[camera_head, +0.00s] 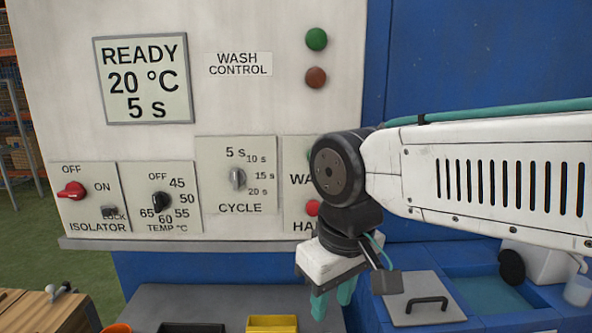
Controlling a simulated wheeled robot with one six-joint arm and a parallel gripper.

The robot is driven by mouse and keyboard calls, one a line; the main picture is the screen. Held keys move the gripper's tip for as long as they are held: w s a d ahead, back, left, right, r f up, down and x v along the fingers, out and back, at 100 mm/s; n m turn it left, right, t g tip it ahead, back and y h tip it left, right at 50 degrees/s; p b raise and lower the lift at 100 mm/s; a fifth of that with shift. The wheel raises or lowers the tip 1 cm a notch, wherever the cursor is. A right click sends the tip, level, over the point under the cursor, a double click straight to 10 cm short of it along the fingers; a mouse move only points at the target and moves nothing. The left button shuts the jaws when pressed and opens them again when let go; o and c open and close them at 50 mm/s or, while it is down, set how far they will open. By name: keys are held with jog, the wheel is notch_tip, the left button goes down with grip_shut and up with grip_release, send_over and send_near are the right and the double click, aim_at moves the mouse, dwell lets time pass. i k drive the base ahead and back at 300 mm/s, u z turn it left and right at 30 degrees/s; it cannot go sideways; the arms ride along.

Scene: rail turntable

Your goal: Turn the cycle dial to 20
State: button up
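The cycle dial (238,179) is a small grey knob on a pale plate marked 5 s, 10 s, 15 s and 20 s, labelled CYCLE. It looks upright, its mark seemingly toward 5 s. The display (146,79) reads READY, 20 °C, 5 s. My gripper (333,299) hangs below and to the right of the dial, apart from it, fingers pointing down. Its two teal fingers stand apart with nothing seen between them. My arm covers part of the plate to the right of the dial.
The temperature dial (160,202) and the red isolator knob (72,190) are left of the cycle dial. A ledge (200,243) runs below the panel. A yellow bin (272,324) and a lid with a black handle (425,303) are lower down. Space before the dial looks clear.

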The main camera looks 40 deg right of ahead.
aim_at(237, 176)
jog(key=z, duration=0.1)
jog(key=k, duration=1.3)
jog(key=u, duration=0.85)
jog(key=i, duration=1.35)
jog(key=z, duration=0.2)
